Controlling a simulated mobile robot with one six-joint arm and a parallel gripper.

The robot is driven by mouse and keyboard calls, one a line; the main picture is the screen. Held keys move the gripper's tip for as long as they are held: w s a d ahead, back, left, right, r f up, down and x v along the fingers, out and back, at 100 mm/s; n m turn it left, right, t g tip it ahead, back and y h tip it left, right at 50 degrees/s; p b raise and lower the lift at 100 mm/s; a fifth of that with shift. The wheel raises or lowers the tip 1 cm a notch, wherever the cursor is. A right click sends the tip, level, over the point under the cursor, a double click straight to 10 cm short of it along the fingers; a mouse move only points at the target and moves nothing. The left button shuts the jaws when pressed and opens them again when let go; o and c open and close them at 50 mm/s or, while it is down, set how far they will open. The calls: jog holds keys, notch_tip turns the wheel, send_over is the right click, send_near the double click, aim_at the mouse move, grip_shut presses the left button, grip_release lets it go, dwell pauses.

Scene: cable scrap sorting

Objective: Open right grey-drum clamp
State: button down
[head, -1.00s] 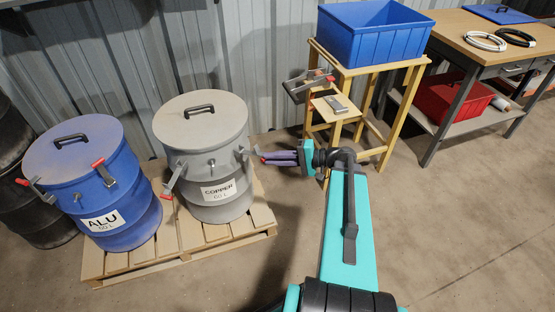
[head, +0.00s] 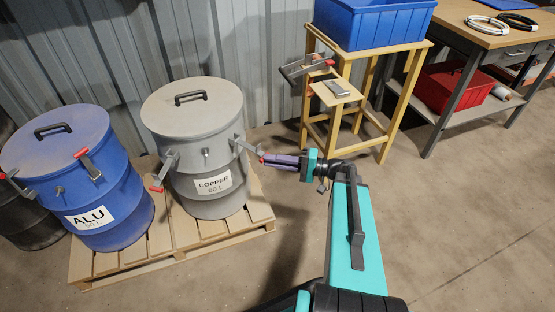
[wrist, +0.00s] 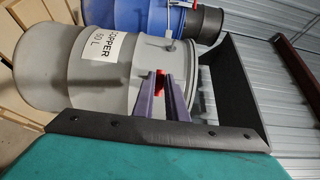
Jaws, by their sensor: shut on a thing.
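The grey drum (head: 196,137), labelled COPPER 60 L, stands on a pallet with its lid on. Its right clamp (head: 246,147) sticks outward from the rim to the right, ending in a red tip. My gripper (head: 268,158) is at that tip, its purple fingers reaching in from the right, and it is shut on the clamp's red handle. In the wrist view the red handle (wrist: 160,83) shows between my two fingers (wrist: 160,90), beside the grey drum (wrist: 90,55). The grey drum's left clamp (head: 165,170) hangs out at the front left with a red tip.
A blue drum (head: 65,165) labelled ALU stands at left on the same pallet (head: 170,250). A wooden stand (head: 372,108) with a blue bin (head: 372,25) is behind my arm. A workbench (head: 470,35) holds cable coils. The floor at right is clear.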

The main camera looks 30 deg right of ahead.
jog(key=shift+w+a+f, duration=0.1)
jog(key=shift+w+f, duration=0.05)
jog(key=shift+f, duration=0.15)
jog(key=c, duration=1.8)
grip_release()
jog(key=shift+r, duration=0.1)
jog(key=shift+o, duration=0.2)
jog(key=p+v, duration=0.1)
jog(key=v, duration=1.3)
